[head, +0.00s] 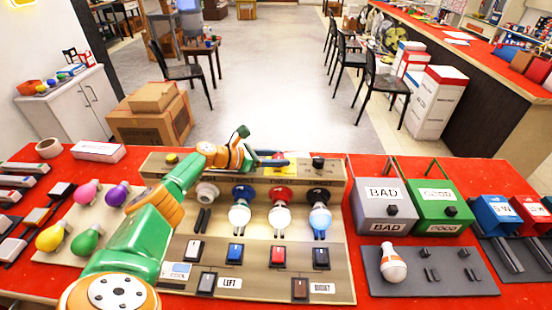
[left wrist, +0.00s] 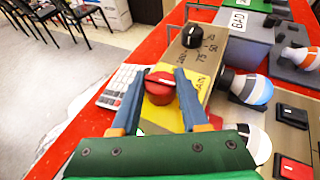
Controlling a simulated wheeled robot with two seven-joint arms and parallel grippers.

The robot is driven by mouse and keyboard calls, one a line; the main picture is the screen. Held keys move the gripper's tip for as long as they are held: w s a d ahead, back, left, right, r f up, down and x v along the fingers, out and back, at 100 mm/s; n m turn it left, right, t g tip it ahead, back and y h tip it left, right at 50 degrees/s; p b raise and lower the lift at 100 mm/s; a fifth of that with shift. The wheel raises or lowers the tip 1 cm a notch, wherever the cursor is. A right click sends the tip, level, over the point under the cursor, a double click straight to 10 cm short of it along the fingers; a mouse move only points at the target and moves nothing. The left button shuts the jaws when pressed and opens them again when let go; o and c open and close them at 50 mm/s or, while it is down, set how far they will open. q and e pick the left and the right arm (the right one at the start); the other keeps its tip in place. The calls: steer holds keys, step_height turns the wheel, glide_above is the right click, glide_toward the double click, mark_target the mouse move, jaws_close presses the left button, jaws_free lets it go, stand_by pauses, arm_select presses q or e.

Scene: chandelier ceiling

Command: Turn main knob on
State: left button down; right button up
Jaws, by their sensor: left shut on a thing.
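The red main knob (left wrist: 160,91) sits on a yellow plate (left wrist: 203,88) with partly hidden lettering, on top of the beige test panel (head: 168,250). My left gripper (left wrist: 162,82) has its two blue fingers on either side of the red knob and is shut on it. In the head view my left gripper (head: 284,160) reaches over the panel's back edge from the left and hides much of the knob. A black knob (left wrist: 192,35) with number markings around it stands beside the yellow plate. My right gripper is not in view.
Bulbs in blue and red collars (head: 281,216) stand in front of the knobs, with rocker switches (head: 278,256) below. Grey BAD (head: 383,212) and green GOOD (head: 440,210) boxes stand to the right. Colored bulbs (head: 85,193) lie left. A white keypad device (left wrist: 120,85) is beside the knob.

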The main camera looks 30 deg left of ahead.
arm_select(q)
steer(key=c, duration=0.7)
jaws_free()
steer(key=shift+w+r, duration=0.1)
steer(key=shift+o, duration=1.4)
steer(key=shift+w+d, duration=0.2)
steer(key=p+v, duration=0.1)
steer(key=v, duration=0.6)
